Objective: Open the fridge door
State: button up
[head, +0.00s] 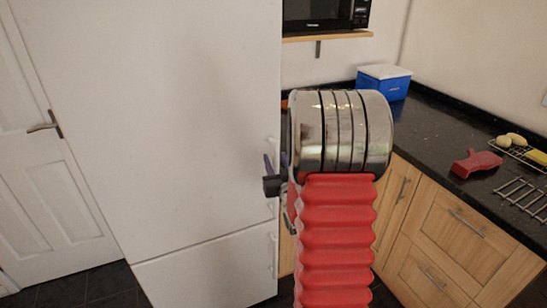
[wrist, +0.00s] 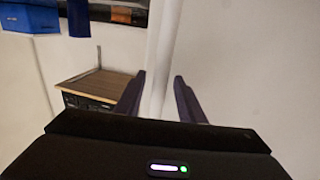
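The tall white fridge (head: 160,120) fills the left half of the head view, with its upper door shut above a seam and a lower door beneath. A white vertical handle (wrist: 160,60) runs between the two dark purple fingers of my gripper (wrist: 160,95) in the wrist view. The fingers are open, one on each side of the handle, with a gap showing on the right side. In the head view my gripper (head: 270,172) is at the right edge of the upper door, partly hidden by my own arm.
A black counter (head: 435,125) with wooden cabinets (head: 440,230) stands to the right, holding a blue box (head: 384,82) and a red object (head: 476,163). A microwave (head: 325,15) sits on a shelf above. A white room door (head: 45,170) is at the left.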

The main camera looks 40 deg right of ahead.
jog(key=shift+w, duration=0.5)
jog(key=shift+d, duration=0.1)
jog(key=shift+s, duration=0.1)
jog(key=shift+c, duration=0.9)
grip_shut()
jog(key=shift+d, duration=0.1)
